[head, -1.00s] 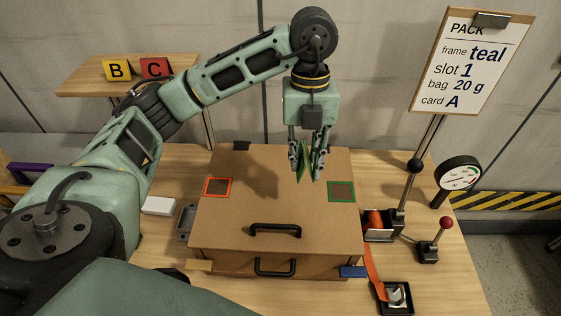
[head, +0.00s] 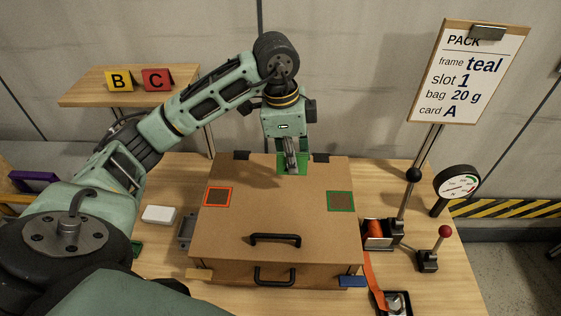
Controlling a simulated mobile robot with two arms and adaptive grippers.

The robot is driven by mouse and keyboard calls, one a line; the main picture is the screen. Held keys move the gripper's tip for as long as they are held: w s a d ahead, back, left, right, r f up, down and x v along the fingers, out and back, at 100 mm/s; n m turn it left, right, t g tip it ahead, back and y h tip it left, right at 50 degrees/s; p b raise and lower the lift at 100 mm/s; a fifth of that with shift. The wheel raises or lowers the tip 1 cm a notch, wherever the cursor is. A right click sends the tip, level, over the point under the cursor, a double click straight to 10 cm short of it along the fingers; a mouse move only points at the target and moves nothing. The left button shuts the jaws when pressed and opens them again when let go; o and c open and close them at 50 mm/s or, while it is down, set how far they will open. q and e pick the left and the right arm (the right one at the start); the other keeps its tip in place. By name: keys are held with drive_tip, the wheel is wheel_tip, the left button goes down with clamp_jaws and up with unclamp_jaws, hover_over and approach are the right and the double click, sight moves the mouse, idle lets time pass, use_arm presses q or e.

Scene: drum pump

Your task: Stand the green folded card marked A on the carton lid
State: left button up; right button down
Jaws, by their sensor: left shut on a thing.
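The green folded card (head: 301,164) is in my left gripper (head: 291,168), which is shut on it above the back middle part of the carton lid (head: 268,215). The gripper's fingers cover part of the card, and no letter can be read on it. I cannot tell whether the card's lower edge touches the lid. The lid is closed and bears a red-outlined square (head: 219,197) at left and a green-outlined square (head: 341,201) at right. My right gripper is not in view.
A yellow B card (head: 119,81) and a red C card (head: 157,79) stand on a side shelf (head: 90,98). A clipboard sign (head: 470,75), dial gauge (head: 457,183) and red-knobbed lever (head: 445,231) stand to the right. The lid's front half is clear apart from its handle (head: 275,239).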

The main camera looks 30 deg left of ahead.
use_arm(q)
drive_tip(key=w+a+f, duration=0.1)
drive_tip(key=a, duration=0.1)
drive_tip(key=w+a+f+p, duration=0.1)
drive_tip(key=a, duration=0.1)
drive_tip(key=w+a+f+p, duration=0.1)
drive_tip(key=w+a+f, duration=0.1)
drive_tip(key=shift+f, duration=0.1)
wheel_tip(320, 180, down, 4)
drive_tip(key=shift+f+p, duration=0.1)
drive_tip(key=shift+p, duration=0.65)
drive_tip(key=o, duration=0.9)
